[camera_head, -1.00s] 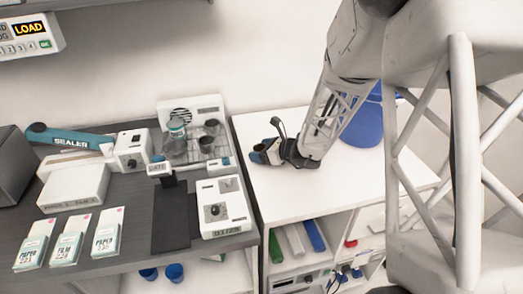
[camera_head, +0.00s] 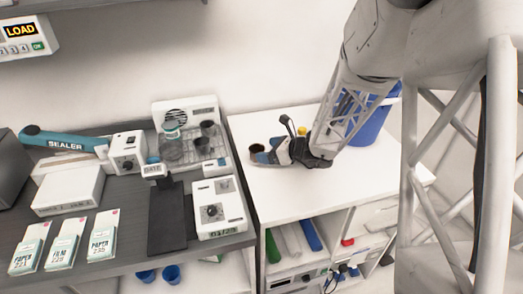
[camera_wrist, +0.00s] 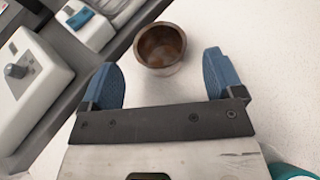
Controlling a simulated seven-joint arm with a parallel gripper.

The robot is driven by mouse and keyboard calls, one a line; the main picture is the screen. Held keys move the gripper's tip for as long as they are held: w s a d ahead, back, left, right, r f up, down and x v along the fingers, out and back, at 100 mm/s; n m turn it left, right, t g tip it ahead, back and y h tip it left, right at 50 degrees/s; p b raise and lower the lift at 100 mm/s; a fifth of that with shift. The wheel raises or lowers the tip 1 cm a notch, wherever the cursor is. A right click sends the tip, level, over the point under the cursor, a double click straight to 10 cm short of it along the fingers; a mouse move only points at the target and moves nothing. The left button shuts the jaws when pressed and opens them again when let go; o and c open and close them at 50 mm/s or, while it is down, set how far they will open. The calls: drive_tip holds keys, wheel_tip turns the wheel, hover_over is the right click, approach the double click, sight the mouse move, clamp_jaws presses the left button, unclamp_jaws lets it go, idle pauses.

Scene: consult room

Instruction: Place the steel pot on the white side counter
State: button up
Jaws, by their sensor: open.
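The steel pot (camera_wrist: 161,46), a small round cup with a brownish inside, stands upright on the white side counter (camera_wrist: 182,101). In the head view the pot (camera_head: 256,149) is near the counter's left edge. My gripper (camera_head: 268,157) is just to the right of it, low over the counter. In the wrist view my gripper (camera_wrist: 162,72) has its two blue fingers spread wide and nothing between them. The pot is just beyond the fingertips, apart from both.
A blue bin (camera_head: 366,122) and a small yellow item (camera_head: 302,131) are behind my gripper. The dark bench (camera_head: 130,212) at left holds a white device (camera_head: 218,207), a wire rack with dark cups (camera_head: 208,143) and cartons (camera_head: 62,240). The counter's front is clear.

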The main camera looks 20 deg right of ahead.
drive_tip(key=shift+v, duration=3.5)
drive_tip(key=shift+s+a+r+n, duration=0.25)
drive_tip(key=shift+a+r+n, duration=0.1)
drive_tip(key=shift+a+n, duration=0.1)
drive_tip(key=s+a+r+n+g+h, duration=0.1)
drive_tip(key=s+a+r+n+g, duration=0.35)
drive_tip(key=s+n, duration=0.25)
drive_tip(key=s+a+r+n+g+h, duration=0.1)
drive_tip(key=s+a+r+n+g, duration=0.3)
drive_tip(key=s+n, duration=0.35)
drive_tip(key=s+r+n+h, duration=0.3)
drive_tip(key=s+n+h, duration=0.1)
drive_tip(key=s, duration=0.3)
drive_tip(key=s+r+n+t+h, duration=0.1)
drive_tip(key=s+r+n+h, duration=0.2)
drive_tip(key=s+n, duration=0.4)
drive_tip(key=shift+d+h, duration=0.4)
drive_tip(key=shift+d, duration=0.05)
